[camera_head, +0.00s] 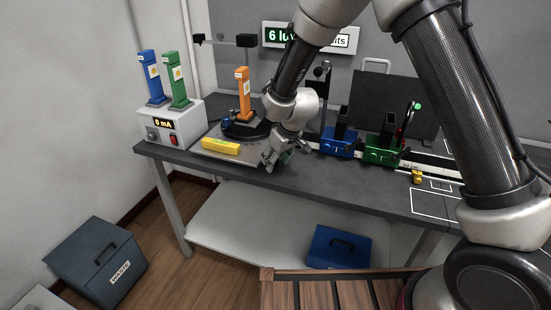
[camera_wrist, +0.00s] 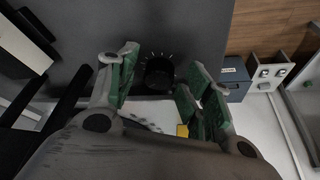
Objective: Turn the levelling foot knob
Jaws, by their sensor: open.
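The levelling foot knob (camera_wrist: 159,74) is a round black knob with white tick marks fanned around it on a dark surface. It shows in the wrist view, between and a little beyond my fingertips. My gripper (camera_wrist: 161,80) is open, with one green-padded finger to each side of the knob; contact cannot be told. In the head view my gripper (camera_head: 277,158) is low over the front of the bench, right of the yellow level (camera_head: 220,146). The knob is hidden there behind my gripper.
A white 0 mA box (camera_head: 171,124) with blue and green posts is at left. Blue (camera_head: 338,143) and green (camera_head: 383,152) carriages sit on a rail to the right. A waste bin (camera_head: 97,265) is on the floor.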

